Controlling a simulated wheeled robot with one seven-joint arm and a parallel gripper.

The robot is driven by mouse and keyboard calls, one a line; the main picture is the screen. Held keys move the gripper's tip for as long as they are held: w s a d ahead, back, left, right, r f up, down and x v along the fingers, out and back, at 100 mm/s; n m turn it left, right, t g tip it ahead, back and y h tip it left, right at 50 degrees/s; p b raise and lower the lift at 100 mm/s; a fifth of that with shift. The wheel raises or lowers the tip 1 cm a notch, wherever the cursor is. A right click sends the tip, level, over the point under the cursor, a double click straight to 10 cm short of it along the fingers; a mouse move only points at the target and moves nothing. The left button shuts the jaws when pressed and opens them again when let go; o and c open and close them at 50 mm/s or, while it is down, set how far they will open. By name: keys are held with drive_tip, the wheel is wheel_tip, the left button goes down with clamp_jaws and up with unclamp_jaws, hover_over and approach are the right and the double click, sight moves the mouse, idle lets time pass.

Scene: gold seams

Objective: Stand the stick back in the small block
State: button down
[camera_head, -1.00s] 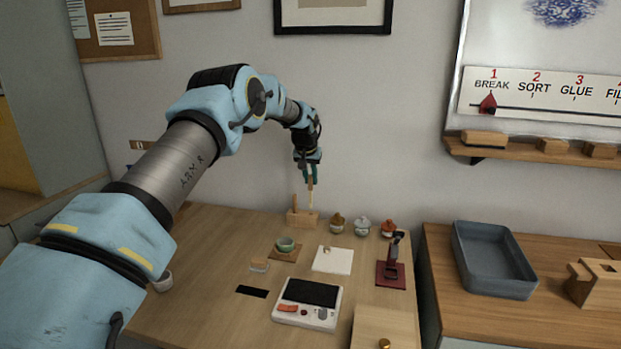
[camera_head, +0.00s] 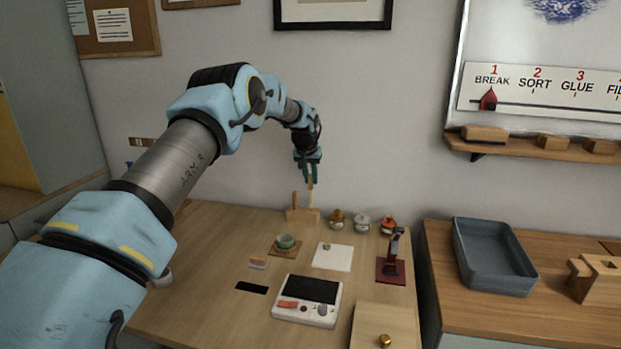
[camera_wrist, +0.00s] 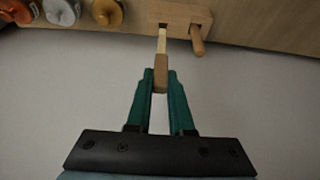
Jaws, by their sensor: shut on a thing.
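My gripper (camera_head: 311,178) is shut on a slim stick. It also shows in the wrist view (camera_wrist: 160,82), with its two green fingers on either side of the stick's brown handle. The stick (camera_wrist: 161,62) has a pale lower part pointing down to the small wooden block (camera_wrist: 178,13). In the head view the stick (camera_head: 311,193) is roughly upright over the right part of the block (camera_head: 303,216). Its tip meets the block by a dark opening; I cannot tell how far inside it is. A brown peg (camera_wrist: 196,40) stands in the block beside it.
Several small lidded jars, one orange (camera_head: 388,223), stand right of the block. A green cup (camera_head: 285,241), a white tile (camera_head: 332,258), a dark red stand (camera_head: 390,270) and a scale (camera_head: 307,301) are nearer the front. The wall is close behind.

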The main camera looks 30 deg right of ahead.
sight(310, 187)
drive_tip(key=shift+f+b, duration=1.65)
drive_tip(key=shift+f, duration=1.05)
idle(2.0)
idle(0.4)
drive_tip(key=c, duration=0.7)
unclamp_jaws()
drive_tip(key=shift+r, duration=0.1)
drive_tip(key=shift+p+v, duration=0.75)
drive_tip(key=shift+v, duration=1.65)
drive_tip(key=b+v, duration=0.3)
drive_tip(key=v, duration=0.7)
drive_tip(key=shift+a+r+b, duration=0.1)
drive_tip(key=shift+r+b, duration=0.2)
drive_tip(key=shift+r, duration=0.1)
